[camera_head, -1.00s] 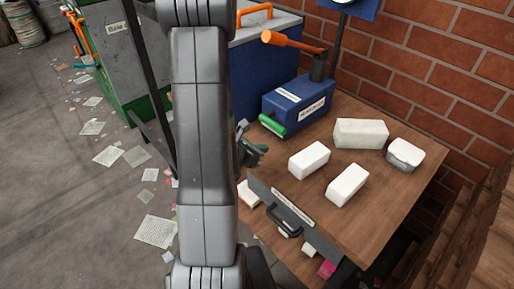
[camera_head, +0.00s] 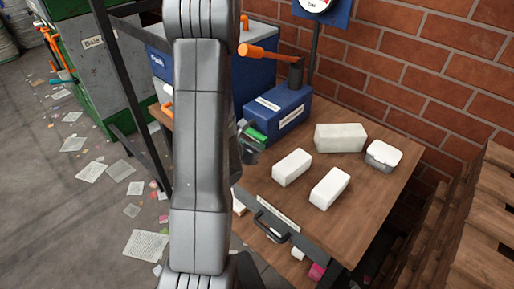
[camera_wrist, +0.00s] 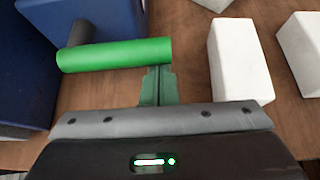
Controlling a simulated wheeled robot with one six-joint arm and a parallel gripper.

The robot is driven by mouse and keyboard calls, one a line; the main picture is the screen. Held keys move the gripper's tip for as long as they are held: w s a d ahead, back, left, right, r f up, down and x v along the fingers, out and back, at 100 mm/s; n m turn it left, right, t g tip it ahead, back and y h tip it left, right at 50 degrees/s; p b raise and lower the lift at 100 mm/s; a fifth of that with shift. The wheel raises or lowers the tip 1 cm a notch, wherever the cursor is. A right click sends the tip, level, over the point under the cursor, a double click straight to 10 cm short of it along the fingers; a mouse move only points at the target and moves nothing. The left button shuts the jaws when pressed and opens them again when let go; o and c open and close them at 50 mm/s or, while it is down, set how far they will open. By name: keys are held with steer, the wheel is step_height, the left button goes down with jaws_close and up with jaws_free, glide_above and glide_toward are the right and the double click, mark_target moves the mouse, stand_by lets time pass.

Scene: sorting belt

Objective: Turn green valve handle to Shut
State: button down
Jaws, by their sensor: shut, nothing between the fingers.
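The green valve handle (camera_wrist: 115,54) is a bar on a grey stem at the side of a blue box (camera_wrist: 28,60). In the wrist view it lies crosswise, left of and just beyond my fingertips. In the head view the green handle (camera_head: 257,136) shows at the front of the labelled blue box (camera_head: 278,108), partly hidden by my gripper (camera_head: 251,148). In the wrist view my gripper (camera_wrist: 158,74) is shut and empty, its tips close to the handle's right end. I cannot tell if they touch. The box's label is too small to read.
White blocks (camera_head: 292,167) and a lidded white container (camera_head: 384,154) stand on the wooden table (camera_head: 376,195). A drawer (camera_head: 265,228) is at the table front; a brick wall is behind.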

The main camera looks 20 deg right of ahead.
mark_target(261, 140)
steer(key=shift+r+p, duration=0.25)
steer(key=shift+p, duration=0.05)
steer(key=shift+r+n+g+h, duration=0.2)
steer(key=shift+n+g+h, duration=0.1)
steer(key=shift+n, duration=0.1)
step_height(261, 140, up, 2)
steer(key=n+g+p, duration=0.1)
steer(key=p, duration=0.2)
steer(key=shift+r+h, duration=0.15)
steer(key=shift+h, duration=0.15)
steer(key=r+n+g+p, duration=0.1)
steer(key=r+n+g+h+p, duration=0.1)
steer(key=w+r+n+p, duration=0.1)
steer(key=p, duration=0.1)
steer(key=shift+a+g+h, duration=0.25)
steer(key=shift+g+h, duration=0.05)
steer(key=shift+g, duration=0.1)
steer(key=w+a+r+n+g+h+p, duration=0.2)
steer(key=w+r+n+h+p, duration=0.1)
steer(key=w+n+p, duration=0.1)
steer(key=shift+w+r+n, duration=0.3)
steer(key=shift+w+n, duration=0.3)
steer(key=shift+w, duration=0.2)
steer(key=shift+a, duration=0.1)
